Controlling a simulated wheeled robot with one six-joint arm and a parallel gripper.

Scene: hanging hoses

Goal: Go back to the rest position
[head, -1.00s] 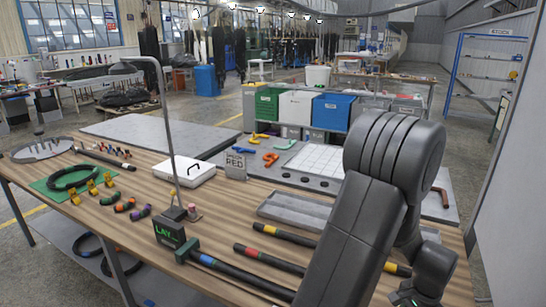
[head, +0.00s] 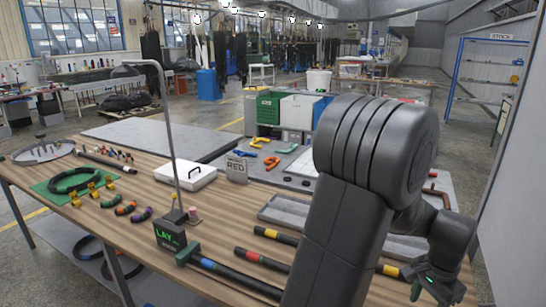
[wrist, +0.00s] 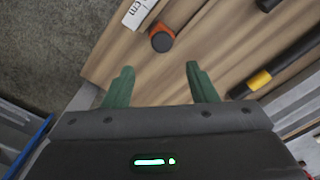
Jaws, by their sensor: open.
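My gripper (head: 436,293) is at the lower right of the head view, over the right front part of the wooden table (head: 88,215). In the wrist view its two green fingers (wrist: 160,84) stand apart with nothing between them. Past the fingertips, an orange and black round end piece (wrist: 162,38) lies on the table near its edge. A black hose with a yellow band (wrist: 262,80) lies to the right of the fingers. My arm hides part of the table's right side in the head view.
A tall metal stand (head: 172,130) rises from the table's middle. Black hoses with coloured bands (head: 262,259) lie along the front. A white case (head: 185,177), a green mat (head: 45,190) with a coiled hose, and a grey tray (head: 290,212) are also there. Bare floor (head: 60,240) shows at left.

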